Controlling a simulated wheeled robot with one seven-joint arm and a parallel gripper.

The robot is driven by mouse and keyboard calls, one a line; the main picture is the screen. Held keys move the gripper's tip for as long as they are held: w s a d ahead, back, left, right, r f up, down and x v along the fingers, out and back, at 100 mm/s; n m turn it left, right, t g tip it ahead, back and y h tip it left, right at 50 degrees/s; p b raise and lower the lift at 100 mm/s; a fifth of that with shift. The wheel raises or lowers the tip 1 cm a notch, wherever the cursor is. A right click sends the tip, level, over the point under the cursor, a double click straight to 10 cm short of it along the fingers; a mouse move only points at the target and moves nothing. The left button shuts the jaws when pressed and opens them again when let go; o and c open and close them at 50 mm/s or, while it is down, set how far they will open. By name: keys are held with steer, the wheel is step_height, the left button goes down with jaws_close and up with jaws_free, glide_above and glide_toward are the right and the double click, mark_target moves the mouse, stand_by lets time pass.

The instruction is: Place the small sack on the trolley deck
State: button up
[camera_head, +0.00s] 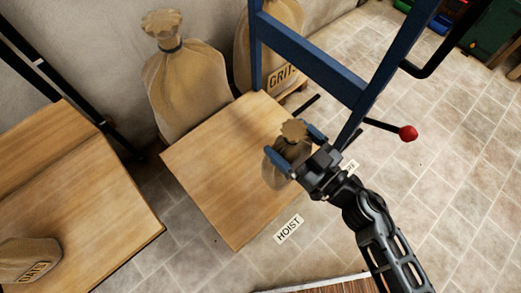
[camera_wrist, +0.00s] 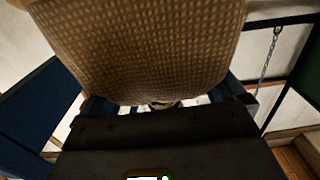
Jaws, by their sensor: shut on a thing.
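The small sack (camera_head: 291,151) is brown cloth with a tied, frilled top. My gripper (camera_head: 296,146) is shut on it, with one blue finger on each side near its neck. In the head view the sack overlaps the right part of a square wooden platform (camera_head: 215,165); its height above that is hard to tell. In the wrist view the sack's woven cloth (camera_wrist: 140,50) fills the upper middle, and its underside is hidden. I cannot tell for sure which wooden surface is the trolley deck; a dark plank surface (camera_head: 345,286) shows only partly at the bottom edge.
A blue frame (camera_head: 310,58) and a red-knobbed lever (camera_head: 407,133) stand beside my arm. A HOIST label (camera_head: 289,229) lies by the platform. Large sacks (camera_head: 185,90) and a GRIT sack (camera_head: 284,75) stand behind. An OATS sack (camera_head: 28,259) lies on a wooden surface (camera_head: 95,215) at left.

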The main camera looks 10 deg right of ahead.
steer(key=shift+w, duration=0.3)
steer(key=w+a+f+b, duration=0.7)
steer(key=w+f+b, duration=0.1)
steer(key=f, duration=0.2)
steer(key=shift+w+a+f+b, duration=0.2)
steer(key=shift+f+b, duration=0.1)
steer(key=shift+b, duration=0.1)
steer(key=shift+f, duration=0.2)
steer(key=o, duration=1.7)
steer(key=shift+s+f, duration=0.1)
steer(key=shift+c, duration=0.2)
steer(key=p+v, duration=0.2)
steer(key=v, duration=1)
steer(key=shift+d, duration=0.1)
